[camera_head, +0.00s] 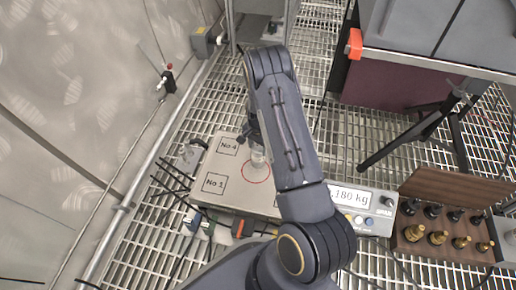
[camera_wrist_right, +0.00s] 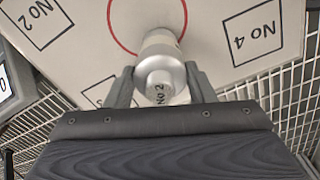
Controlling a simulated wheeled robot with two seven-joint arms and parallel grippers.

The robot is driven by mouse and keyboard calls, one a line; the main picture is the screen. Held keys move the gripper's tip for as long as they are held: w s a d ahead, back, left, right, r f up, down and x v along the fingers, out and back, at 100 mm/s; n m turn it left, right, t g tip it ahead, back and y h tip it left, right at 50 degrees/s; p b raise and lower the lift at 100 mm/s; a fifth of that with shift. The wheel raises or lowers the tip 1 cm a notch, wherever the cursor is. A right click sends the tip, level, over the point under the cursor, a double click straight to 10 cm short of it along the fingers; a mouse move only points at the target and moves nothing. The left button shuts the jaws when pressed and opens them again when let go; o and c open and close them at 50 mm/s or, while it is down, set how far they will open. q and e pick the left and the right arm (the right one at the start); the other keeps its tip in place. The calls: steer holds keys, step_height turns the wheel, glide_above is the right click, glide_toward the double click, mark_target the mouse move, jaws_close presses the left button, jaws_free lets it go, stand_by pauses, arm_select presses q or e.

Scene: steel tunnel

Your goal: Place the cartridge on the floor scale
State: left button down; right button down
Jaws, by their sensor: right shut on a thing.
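The cartridge (camera_head: 258,161) is a small silvery-white cylinder. In the right wrist view the cartridge (camera_wrist_right: 161,68) shows a "No 2" label on its near end. My right gripper (camera_wrist_right: 160,80) is shut on it, one finger on each side. The floor scale's pale plate (camera_head: 203,165) lies below, with a red circle and numbered squares; it also fills much of the right wrist view (camera_wrist_right: 205,40). The cartridge overlaps the red circle in both views. I cannot tell whether its base touches the plate. My right arm covers the plate's right part. My left gripper is not in view.
The scale's display (camera_head: 350,196) ends in "180 kg"; its left part is hidden. A wooden rack (camera_head: 440,250) with several brass-and-black pieces stands at right. A black tripod stand (camera_head: 420,130) is behind it. Cables lie on the grating left of the plate.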

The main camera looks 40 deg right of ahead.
steer(key=c, duration=0.6)
jaws_free()
steer(key=shift+c, duration=0.2)
